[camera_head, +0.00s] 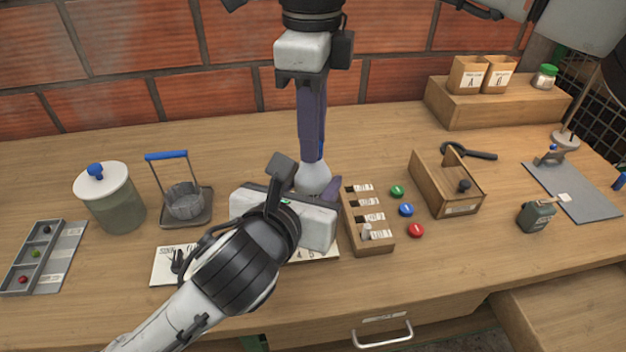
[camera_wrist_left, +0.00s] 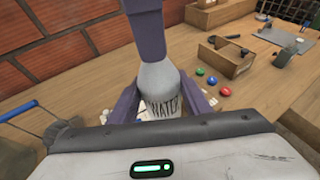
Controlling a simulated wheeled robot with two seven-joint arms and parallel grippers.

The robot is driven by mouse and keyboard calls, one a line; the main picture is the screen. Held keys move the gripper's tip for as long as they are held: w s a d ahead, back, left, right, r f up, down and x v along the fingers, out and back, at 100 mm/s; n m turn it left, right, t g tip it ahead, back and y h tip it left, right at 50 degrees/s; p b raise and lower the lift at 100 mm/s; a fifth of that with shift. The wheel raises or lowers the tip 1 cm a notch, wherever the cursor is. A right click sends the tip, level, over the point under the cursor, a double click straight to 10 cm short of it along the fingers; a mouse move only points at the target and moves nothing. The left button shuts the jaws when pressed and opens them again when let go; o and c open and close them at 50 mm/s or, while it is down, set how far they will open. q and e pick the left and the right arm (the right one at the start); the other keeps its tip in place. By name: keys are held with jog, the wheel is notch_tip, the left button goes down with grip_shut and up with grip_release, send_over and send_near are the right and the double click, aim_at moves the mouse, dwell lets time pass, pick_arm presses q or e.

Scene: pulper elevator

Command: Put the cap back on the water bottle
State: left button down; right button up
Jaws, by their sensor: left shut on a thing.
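The water bottle (camera_wrist_left: 160,88), pale with the word WATER on it, stands upright; its shoulder also shows in the head view (camera_head: 313,178). My left gripper (camera_wrist_left: 160,108) is shut on the bottle's body, one finger on each side. My right gripper (camera_head: 314,157) comes straight down from above, with its purple fingertips at the bottle's neck. A small blue patch (camera_head: 321,149), apparently the cap, shows beside those fingertips. The fingers hide the bottle's mouth and most of this patch, so I cannot tell whether the cap is seated or gripped.
A wooden block with labelled slots (camera_head: 372,236) stands close right of the bottle, with green, blue and red discs (camera_head: 406,210) beyond it. A blue-handled basket (camera_head: 184,201) and a lidded jar (camera_head: 116,205) stand left. An open wooden box (camera_head: 440,192) is farther right.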

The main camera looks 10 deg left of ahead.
grip_shut()
jog(key=o, duration=1)
grip_release()
notch_tip(320, 180, up, 12)
jog(key=shift+r, duration=0.1)
jog(key=shift+a, duration=0.1)
